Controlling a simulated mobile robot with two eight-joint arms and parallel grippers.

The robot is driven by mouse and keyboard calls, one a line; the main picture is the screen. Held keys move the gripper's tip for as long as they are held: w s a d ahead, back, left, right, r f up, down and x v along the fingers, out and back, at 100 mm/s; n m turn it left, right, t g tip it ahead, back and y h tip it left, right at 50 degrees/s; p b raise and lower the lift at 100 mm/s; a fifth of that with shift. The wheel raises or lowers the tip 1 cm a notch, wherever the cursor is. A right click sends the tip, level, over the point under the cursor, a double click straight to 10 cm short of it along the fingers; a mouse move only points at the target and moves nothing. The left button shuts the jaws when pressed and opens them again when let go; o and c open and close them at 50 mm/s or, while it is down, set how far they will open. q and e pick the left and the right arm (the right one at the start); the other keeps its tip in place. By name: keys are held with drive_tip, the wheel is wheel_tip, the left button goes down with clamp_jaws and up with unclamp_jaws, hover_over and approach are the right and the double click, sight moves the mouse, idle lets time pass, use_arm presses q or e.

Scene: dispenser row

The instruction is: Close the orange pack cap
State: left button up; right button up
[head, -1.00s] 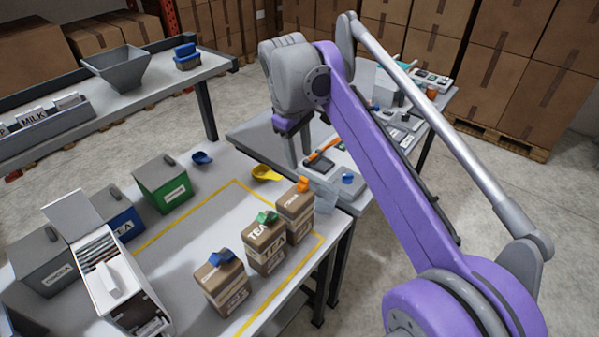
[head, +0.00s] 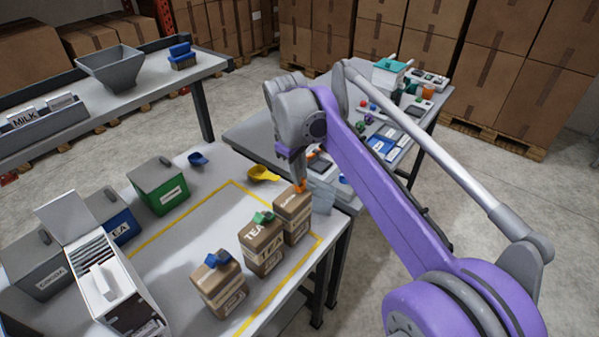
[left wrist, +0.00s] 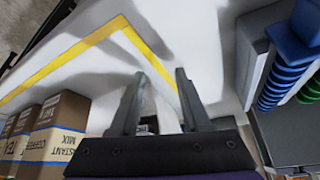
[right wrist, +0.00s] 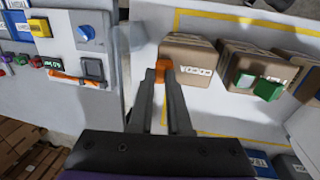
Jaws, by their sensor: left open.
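The orange cap (head: 300,186) is on top of the brown cocoa pack (head: 292,206), the farthest of the row of packs. My right gripper (head: 297,178) points down at this cap, its fingertips right at it. My left gripper (left wrist: 158,90) is open and empty over the table, seen only in the left wrist view.
Packs with green (head: 263,217) and blue (head: 217,260) caps stand beside the cocoa pack. A yellow scoop (head: 263,174) lies behind it. A green box (head: 163,187) stands farther left. A side table (head: 260,135) with small items adjoins. The middle of the yellow-lined area is clear.

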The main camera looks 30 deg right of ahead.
clamp_jaws()
use_arm(q)
drive_tip(key=shift+w+r+p, duration=0.1)
drive_tip(key=shift+r+p, duration=0.25)
drive_tip(key=shift+r, duration=0.15)
use_arm(e)
drive_tip(key=shift+d+r+y, duration=0.1)
drive_tip(key=shift+d+y, duration=0.15)
drive_tip(key=shift+y, duration=0.25)
use_arm(q)
drive_tip(key=shift+w+r, duration=0.1)
use_arm(e)
drive_tip(key=shift+w+d+g+y, duration=0.1)
drive_tip(key=shift+g+y, duration=0.2)
drive_tip(key=shift+g, duration=0.1)
use_arm(q)
drive_tip(key=shift+w, duration=0.15)
use_arm(e)
drive_tip(key=shift+w+f, duration=0.15)
drive_tip(key=shift+f, duration=0.1)
